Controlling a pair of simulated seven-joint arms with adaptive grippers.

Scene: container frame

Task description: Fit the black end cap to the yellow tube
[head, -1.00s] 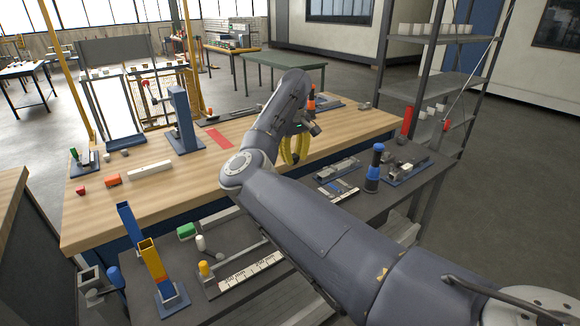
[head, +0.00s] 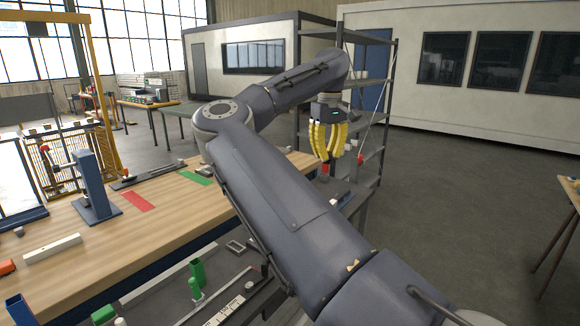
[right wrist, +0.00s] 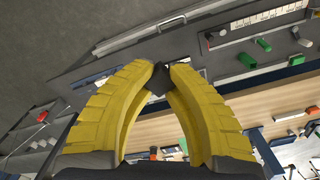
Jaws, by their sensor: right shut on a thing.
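My right gripper (head: 327,158) has curved yellow fingers and hangs in the air beyond the right end of the wooden bench. In the right wrist view its fingertips (right wrist: 158,77) are closed on a small black piece (right wrist: 158,82), which looks like the end cap. The head view is too small to show this piece clearly between the fingers. I cannot make out the yellow tube in either current view. My left gripper is not in view.
The wooden bench (head: 160,200) carries a blue post stand (head: 93,180), a red mat (head: 138,201) and a green mat (head: 195,177). A green upright piece (head: 197,274) stands on the dark front surface. A metal shelf rack (head: 372,115) stands behind my right gripper.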

